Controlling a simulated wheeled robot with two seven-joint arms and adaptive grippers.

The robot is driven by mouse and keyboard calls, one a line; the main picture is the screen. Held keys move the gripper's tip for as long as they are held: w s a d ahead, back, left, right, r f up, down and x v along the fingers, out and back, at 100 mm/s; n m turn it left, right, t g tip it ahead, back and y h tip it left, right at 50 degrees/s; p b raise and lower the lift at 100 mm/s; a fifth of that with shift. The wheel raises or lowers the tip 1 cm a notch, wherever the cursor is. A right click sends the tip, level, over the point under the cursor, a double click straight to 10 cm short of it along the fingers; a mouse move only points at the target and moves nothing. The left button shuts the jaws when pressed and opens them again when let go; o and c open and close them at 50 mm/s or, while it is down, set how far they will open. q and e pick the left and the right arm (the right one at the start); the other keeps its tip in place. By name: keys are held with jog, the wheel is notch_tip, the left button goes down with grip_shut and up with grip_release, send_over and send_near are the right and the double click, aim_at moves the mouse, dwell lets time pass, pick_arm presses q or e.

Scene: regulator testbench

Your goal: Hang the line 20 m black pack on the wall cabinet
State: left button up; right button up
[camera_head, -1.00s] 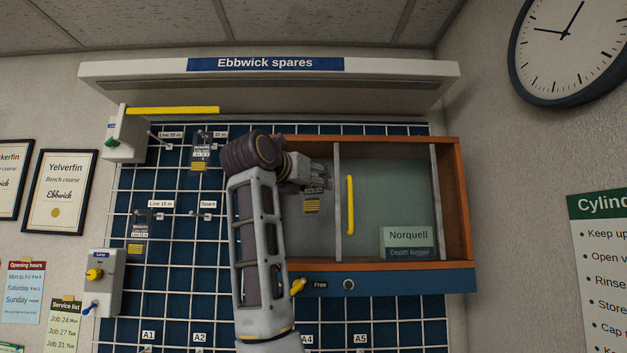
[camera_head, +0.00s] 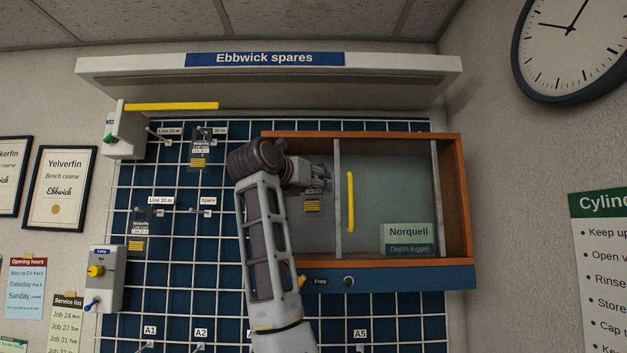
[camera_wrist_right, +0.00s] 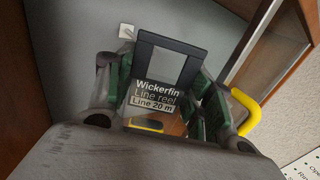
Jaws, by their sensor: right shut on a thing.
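The line 20 m black pack (camera_wrist_right: 146,95) is a dark hang-tag pack labelled "Wickerfin Line reel Line 20 m", with a yellow part below. It also shows small in the head view (camera_head: 312,203). My right gripper (camera_head: 318,180) is shut on it, with the green-backed fingers on both sides of it in the wrist view. The pack is at the open left bay of the orange-framed wall cabinet (camera_head: 465,200). Whether it touches the cabinet's back is unclear. My left gripper is not in view.
A glass door with a yellow handle (camera_head: 350,202) covers the cabinet's right part, where a Norquell box (camera_head: 408,238) stands. Left, the blue grid panel has hooks and two similar packs, upper (camera_head: 200,150) and lower (camera_head: 138,232). A small pale fitting (camera_wrist_right: 127,31) shows behind the held pack.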

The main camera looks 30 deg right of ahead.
jog(key=shift+w+d+f+p, duration=0.2)
jog(key=shift+w+d, duration=0.25)
jog(key=shift+w, duration=0.35)
jog(key=shift+w+d+f+p, duration=0.1)
jog(key=shift+w+d+p, duration=0.3)
jog(key=shift+w, duration=0.35)
jog(key=shift+w+d+f+p, duration=0.1)
jog(key=shift+w+d+p, duration=0.1)
jog(key=shift+w+d, duration=0.45)
jog(key=shift+w+f, duration=0.1)
jog(key=shift+w, duration=0.1)
jog(key=o, duration=1.1)
jog(key=shift+a, duration=0.1)
jog(key=shift+v, duration=3.7)
jog(key=shift+f, duration=0.1)
